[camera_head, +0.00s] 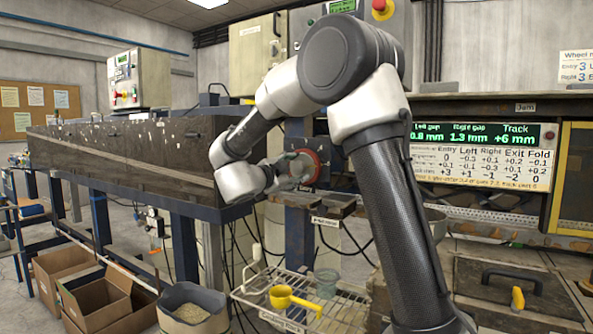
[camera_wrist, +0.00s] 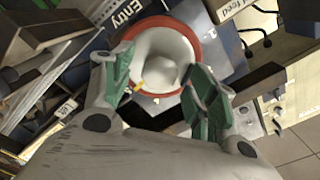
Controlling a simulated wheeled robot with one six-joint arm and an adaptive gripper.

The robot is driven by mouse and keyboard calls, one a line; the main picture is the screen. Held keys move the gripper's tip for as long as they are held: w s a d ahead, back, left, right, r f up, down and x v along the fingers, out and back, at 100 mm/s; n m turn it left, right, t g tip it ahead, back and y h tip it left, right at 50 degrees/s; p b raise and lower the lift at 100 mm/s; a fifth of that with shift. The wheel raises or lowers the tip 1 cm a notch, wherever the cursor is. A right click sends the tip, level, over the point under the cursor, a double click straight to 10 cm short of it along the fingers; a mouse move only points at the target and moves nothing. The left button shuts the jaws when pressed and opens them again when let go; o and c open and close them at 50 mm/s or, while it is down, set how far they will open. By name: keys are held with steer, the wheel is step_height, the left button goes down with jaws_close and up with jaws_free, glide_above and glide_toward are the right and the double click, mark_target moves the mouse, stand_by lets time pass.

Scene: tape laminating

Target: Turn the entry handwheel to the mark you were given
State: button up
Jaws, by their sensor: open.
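The entry handwheel has a red rim and a pale dished face; in the head view the handwheel (camera_head: 306,165) sits on a dark plate on a blue post, partly hidden by my gripper. In the wrist view the handwheel (camera_wrist: 163,50) lies straight ahead, beside a plate lettered "Entry" (camera_wrist: 117,18). A small yellow mark (camera_wrist: 138,87) shows at its lower left. My gripper (camera_wrist: 165,85) is open, with green-padded fingers on either side of the wheel's near part. I cannot tell whether they touch it. In the head view my gripper (camera_head: 290,177) is just left of the wheel.
A green display (camera_head: 483,134) reads left gap 0.8 mm, right gap 1.3 mm, track +6 mm, above a printed table (camera_head: 480,166). A wheel note (camera_head: 577,66) hangs at the right edge. Below the wheel is a wire rack (camera_head: 335,312) with a yellow scoop (camera_head: 292,301).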

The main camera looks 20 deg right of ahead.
steer(key=shift+x, duration=1.25)
steer(key=c, duration=1)
steer(key=shift+c, duration=0.2)
steer(key=shift+n, duration=0.5)
steer(key=n, duration=0.3)
steer(key=shift+n, duration=1.9)
